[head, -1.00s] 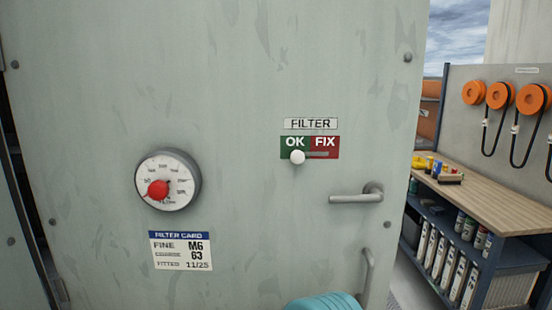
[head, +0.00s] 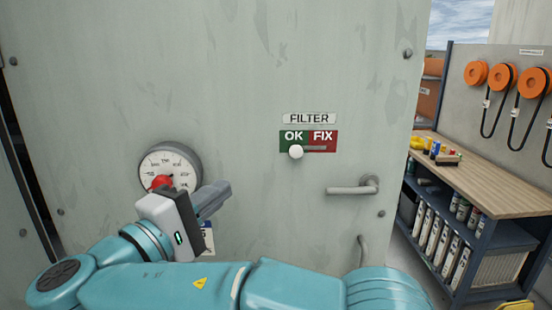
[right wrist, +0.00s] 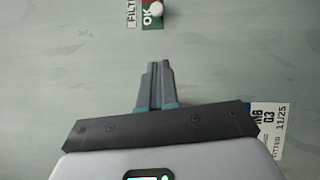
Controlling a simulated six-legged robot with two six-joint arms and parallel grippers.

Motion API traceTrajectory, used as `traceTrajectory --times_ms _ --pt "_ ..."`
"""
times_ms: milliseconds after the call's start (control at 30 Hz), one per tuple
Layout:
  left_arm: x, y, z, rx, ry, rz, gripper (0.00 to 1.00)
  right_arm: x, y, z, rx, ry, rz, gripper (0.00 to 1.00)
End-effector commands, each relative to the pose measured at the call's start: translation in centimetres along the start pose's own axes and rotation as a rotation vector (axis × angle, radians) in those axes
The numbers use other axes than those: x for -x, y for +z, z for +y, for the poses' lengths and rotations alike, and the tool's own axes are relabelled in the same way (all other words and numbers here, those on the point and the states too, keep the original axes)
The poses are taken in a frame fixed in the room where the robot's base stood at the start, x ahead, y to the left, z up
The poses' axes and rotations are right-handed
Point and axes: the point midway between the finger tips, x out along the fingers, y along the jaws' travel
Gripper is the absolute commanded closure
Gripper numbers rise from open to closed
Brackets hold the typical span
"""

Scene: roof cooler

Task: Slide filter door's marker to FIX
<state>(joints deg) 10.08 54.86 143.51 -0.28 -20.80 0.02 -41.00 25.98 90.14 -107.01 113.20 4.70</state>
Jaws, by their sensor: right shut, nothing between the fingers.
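The filter door (head: 250,70) is a pale grey-green panel. Its marker is a white round knob (head: 296,152) on a short horizontal slot below the FILTER label. The knob sits at the left end, under the green OK field (head: 292,136); the red FIX field (head: 323,137) is to its right. My right gripper (head: 222,192) is in front of the door, left of and below the knob, shut and empty. In the right wrist view its closed fingers (right wrist: 159,75) point toward the knob (right wrist: 156,9), with a gap between. My left gripper is not in view.
A lever handle (head: 352,190) is below right of the marker. The filter card (right wrist: 270,125) shows in the right wrist view. A workbench (head: 490,185) stands at right.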

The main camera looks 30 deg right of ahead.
Motion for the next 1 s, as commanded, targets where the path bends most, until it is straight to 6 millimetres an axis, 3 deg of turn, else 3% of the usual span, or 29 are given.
traceTrajectory --times_ms 267,733,1000 --pt "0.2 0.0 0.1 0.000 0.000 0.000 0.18 -0.9 0.0 0.0 0.004 -0.002 -0.001 1.00" --pt "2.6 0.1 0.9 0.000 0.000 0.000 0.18 -10.4 0.0 0.1 0.006 -0.002 -0.002 1.00" --pt "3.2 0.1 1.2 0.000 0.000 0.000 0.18 -12.6 2.5 -0.1 0.004 -0.002 0.001 1.00"
